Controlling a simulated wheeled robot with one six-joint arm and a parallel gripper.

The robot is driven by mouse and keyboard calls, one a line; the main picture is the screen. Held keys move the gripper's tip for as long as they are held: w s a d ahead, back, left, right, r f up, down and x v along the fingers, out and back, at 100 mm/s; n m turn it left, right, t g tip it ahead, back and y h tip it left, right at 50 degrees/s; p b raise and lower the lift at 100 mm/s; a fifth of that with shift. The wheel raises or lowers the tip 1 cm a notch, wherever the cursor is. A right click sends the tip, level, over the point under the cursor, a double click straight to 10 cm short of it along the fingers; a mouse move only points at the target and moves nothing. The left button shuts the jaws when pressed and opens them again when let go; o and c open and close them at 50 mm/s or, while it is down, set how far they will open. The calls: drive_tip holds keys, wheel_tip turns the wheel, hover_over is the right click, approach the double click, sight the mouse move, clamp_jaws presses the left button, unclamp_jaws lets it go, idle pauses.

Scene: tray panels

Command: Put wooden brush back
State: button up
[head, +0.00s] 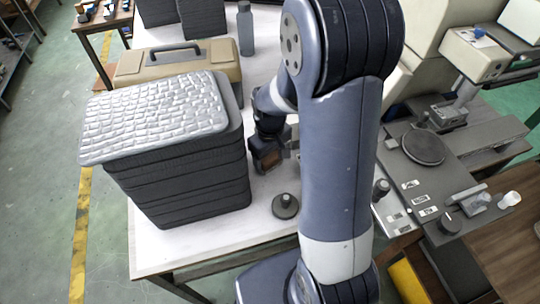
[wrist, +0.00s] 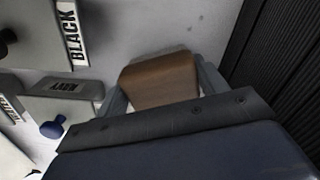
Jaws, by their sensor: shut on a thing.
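My gripper (head: 279,148) is low over the white table, just right of the tall dark stack. It is shut on a brown wooden block, which I take to be the wooden brush (head: 268,160). In the wrist view the brush (wrist: 160,82) sits between the two grey fingers, with its brown face showing. The bristles are not visible. I cannot tell whether the brush touches the table. My arm hides part of the table to the right of the gripper.
A stack of dark trays (head: 185,185) with a silvery quilted top (head: 155,112) stands close left. A beige toolbox (head: 180,62) and grey bottle (head: 245,30) stand behind. A dark round-based knob (head: 286,206) stands in front. A label reading BLACK (wrist: 75,35) shows at upper left.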

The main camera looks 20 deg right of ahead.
sight(270, 155)
drive_tip(key=o, duration=0.9)
drive_tip(key=shift+f, duration=0.15)
drive_tip(key=shift+o, duration=0.2)
wheel_tip(270, 155, up, 12)
drive_tip(key=p, duration=0.1)
drive_tip(key=shift+r, duration=0.2)
